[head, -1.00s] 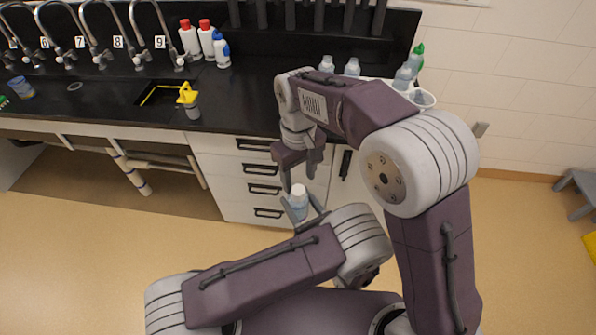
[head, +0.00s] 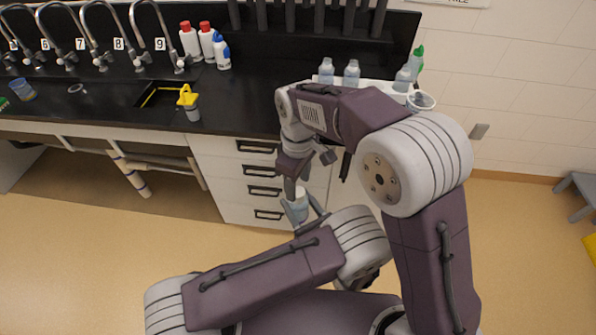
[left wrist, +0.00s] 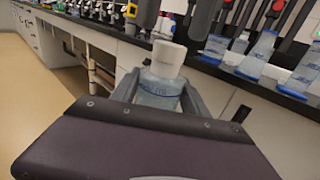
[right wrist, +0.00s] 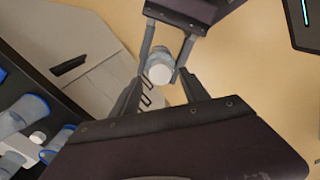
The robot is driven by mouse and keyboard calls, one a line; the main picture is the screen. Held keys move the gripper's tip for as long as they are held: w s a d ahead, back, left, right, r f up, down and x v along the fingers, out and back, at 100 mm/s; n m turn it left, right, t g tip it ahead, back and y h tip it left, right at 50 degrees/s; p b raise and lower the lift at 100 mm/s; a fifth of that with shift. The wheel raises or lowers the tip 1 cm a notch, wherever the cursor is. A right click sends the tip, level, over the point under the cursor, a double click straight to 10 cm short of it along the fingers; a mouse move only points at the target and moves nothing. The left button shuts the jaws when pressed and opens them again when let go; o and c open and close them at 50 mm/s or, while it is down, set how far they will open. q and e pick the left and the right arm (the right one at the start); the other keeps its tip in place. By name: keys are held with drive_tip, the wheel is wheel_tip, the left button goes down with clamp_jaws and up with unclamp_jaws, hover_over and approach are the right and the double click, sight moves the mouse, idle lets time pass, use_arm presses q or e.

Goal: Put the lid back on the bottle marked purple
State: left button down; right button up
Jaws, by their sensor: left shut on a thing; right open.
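My left gripper (head: 304,212) is shut on a small clear bottle (left wrist: 158,90) and holds it upright in front of the drawers. A white lid (left wrist: 168,56) sits on top of the bottle, and it also shows from above in the right wrist view (right wrist: 160,74). The bottle's label has bluish print that I cannot read. My right gripper (right wrist: 158,88) is open and empty, with its fingers apart on either side of the lid in the right wrist view. In the head view it is just above the bottle (head: 296,211).
On the black counter, clear bottles (head: 326,71) stand at the right near a green-capped bottle (head: 417,60) and a round white-rimmed container (head: 421,101). A yellow-topped grey object (head: 188,101) stands by the sink. Red-capped bottles (head: 190,41) stand behind. The floor in front is clear.

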drive_tip(key=shift+f, duration=1.35)
clamp_jaws()
drive_tip(key=shift+o, duration=0.7)
unclamp_jaws()
wheel_tip(320, 180, up, 12)
